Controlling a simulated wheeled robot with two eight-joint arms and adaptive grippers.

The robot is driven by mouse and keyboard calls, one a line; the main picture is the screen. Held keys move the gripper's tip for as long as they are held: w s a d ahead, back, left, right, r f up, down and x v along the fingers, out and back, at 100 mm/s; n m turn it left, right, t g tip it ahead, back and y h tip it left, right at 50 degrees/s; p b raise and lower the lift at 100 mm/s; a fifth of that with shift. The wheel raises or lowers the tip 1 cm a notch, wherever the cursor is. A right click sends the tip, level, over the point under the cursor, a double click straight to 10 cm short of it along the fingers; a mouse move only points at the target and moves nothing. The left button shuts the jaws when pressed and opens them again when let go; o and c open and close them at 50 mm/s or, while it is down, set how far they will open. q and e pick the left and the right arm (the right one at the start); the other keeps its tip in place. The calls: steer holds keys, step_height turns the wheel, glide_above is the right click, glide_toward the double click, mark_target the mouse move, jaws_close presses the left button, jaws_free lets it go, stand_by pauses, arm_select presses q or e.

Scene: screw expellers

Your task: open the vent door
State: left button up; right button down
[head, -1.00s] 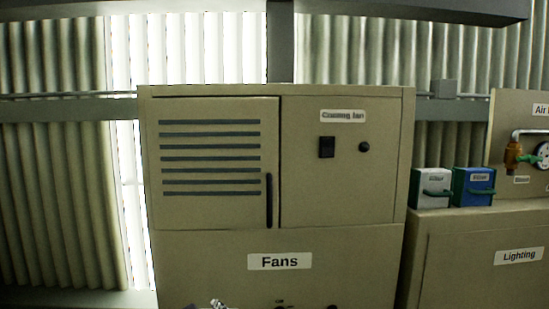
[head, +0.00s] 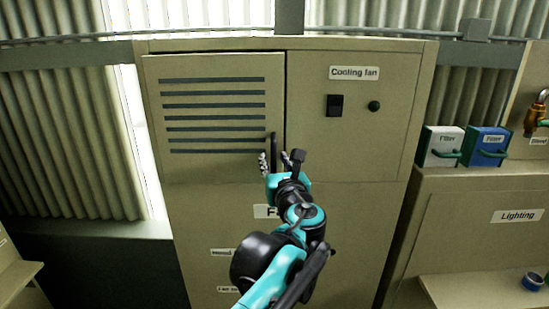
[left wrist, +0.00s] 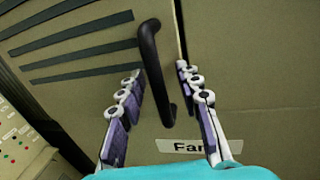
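The vent door (head: 215,105) is a beige panel with dark slats on the upper left of the Fans cabinet. It looks shut or nearly shut. Its black vertical handle (left wrist: 151,65) is at the door's right edge; in the head view the handle (head: 273,145) is partly hidden by my gripper. My left gripper (head: 275,160) is at the lower part of the handle. In the left wrist view its fingers (left wrist: 160,92) are spread apart, with the handle between them and gaps on both sides. My right gripper is in no view.
Right of the door is a Cooling fan panel with a black switch (head: 334,105) and a knob (head: 374,106). A white filter box (head: 441,147) and a blue one (head: 486,147) stand on the Lighting cabinet (head: 470,215) to the right.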

arm_select(q)
steer(key=shift+w+a, duration=0.1)
steer(key=shift+a, duration=0.1)
steer(key=shift+c, duration=0.2)
jaws_close()
